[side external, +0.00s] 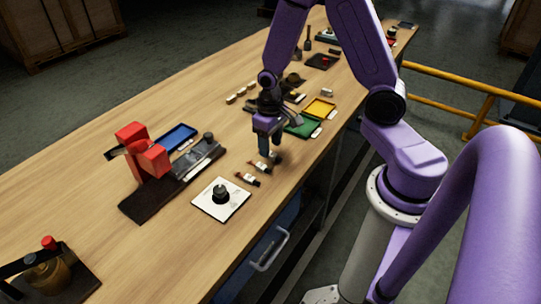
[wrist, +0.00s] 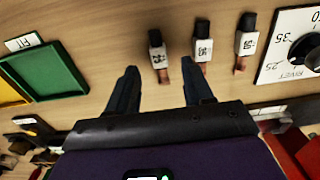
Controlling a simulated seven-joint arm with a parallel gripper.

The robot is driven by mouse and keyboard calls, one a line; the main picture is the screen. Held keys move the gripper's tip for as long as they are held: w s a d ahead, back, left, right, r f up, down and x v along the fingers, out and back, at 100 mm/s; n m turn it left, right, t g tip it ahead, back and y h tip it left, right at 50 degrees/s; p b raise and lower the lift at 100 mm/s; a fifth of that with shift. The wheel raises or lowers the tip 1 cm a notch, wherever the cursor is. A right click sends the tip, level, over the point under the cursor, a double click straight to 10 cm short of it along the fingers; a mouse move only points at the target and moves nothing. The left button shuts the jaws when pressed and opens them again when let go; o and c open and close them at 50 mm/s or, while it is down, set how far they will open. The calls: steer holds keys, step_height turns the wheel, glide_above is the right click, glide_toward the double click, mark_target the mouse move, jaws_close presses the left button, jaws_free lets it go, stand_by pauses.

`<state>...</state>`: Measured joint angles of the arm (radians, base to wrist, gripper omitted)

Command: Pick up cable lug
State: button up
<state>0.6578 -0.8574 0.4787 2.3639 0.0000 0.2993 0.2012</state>
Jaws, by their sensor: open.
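Three cable lugs lie in a row on the wooden bench, each with a black sleeve, a white printed tag and a copper-coloured end. In the wrist view they are the left lug (wrist: 157,52), the middle lug (wrist: 203,49) and the right lug (wrist: 245,43). Two show clearly in the side view, one (side external: 247,179) nearer the dial plate and one (side external: 260,167) by my fingers. My gripper (wrist: 165,77) is open and empty, pointing down over the bench. The left lug's copper end lies between the lines of my fingers; the middle lug is just beyond the right finger. The exact height gap is unclear.
A white dial plate (side external: 221,199) with a black knob lies beside the lugs. Green (side external: 303,127) and yellow (side external: 319,108) trays stand on the other side. A red tool (side external: 143,152) on a dark base and a blue tray (side external: 176,137) are at left.

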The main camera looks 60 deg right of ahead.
steer(key=shift+f, duration=1.35)
steer(key=shift+c, duration=0.3)
jaws_close()
steer(key=shift+r, duration=0.15)
steer(key=shift+r, duration=0.5)
step_height(320, 180, up, 2)
steer(key=shift+r, duration=0.1)
steer(key=s+a+r, duration=0.1)
steer(key=s+r, duration=0.8)
steer(key=s, duration=0.5)
steer(key=shift+r, duration=0.3)
